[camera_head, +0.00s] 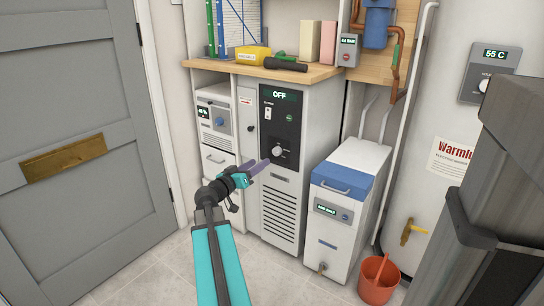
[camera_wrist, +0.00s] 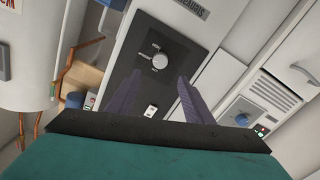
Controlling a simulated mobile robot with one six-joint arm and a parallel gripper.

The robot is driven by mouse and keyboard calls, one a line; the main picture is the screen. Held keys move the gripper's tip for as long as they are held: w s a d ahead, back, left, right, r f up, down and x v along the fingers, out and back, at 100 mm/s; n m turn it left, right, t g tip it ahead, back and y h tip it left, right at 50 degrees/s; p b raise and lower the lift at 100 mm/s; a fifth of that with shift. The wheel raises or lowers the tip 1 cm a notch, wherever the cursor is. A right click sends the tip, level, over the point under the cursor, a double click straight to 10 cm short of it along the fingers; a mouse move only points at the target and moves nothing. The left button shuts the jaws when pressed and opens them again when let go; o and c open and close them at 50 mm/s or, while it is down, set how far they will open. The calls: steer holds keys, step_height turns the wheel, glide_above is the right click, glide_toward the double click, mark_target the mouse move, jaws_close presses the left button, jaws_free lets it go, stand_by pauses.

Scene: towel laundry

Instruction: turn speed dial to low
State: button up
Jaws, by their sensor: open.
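The speed dial (camera_head: 278,151) is a silver-grey round knob on the black panel (camera_head: 281,122) of a tall white unit. A green display (camera_head: 280,95) at the top of the panel reads OFF. In the wrist view the dial (camera_wrist: 160,61) lies just beyond and between the fingertips, with small markings around it too small to read. My gripper (camera_head: 267,163) is open and empty, its purple fingers pointing at the panel just below and left of the dial in the head view. In the wrist view the two fingers (camera_wrist: 159,76) stand apart.
A small white switch (camera_head: 268,114) sits above the dial; it also shows in the wrist view (camera_wrist: 150,111). Left is a unit with a blue knob (camera_head: 220,121). Right is a white box with a blue lid (camera_head: 343,178) and an orange bucket (camera_head: 378,279). A wooden shelf (camera_head: 225,67) overhangs the panel.

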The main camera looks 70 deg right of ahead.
mark_target(275, 152)
steer(key=b+x, duration=0.2)
steer(key=x, duration=0.8)
steer(key=shift+d, duration=0.3)
steer(key=c, duration=1)
steer(key=shift+c, duration=0.2)
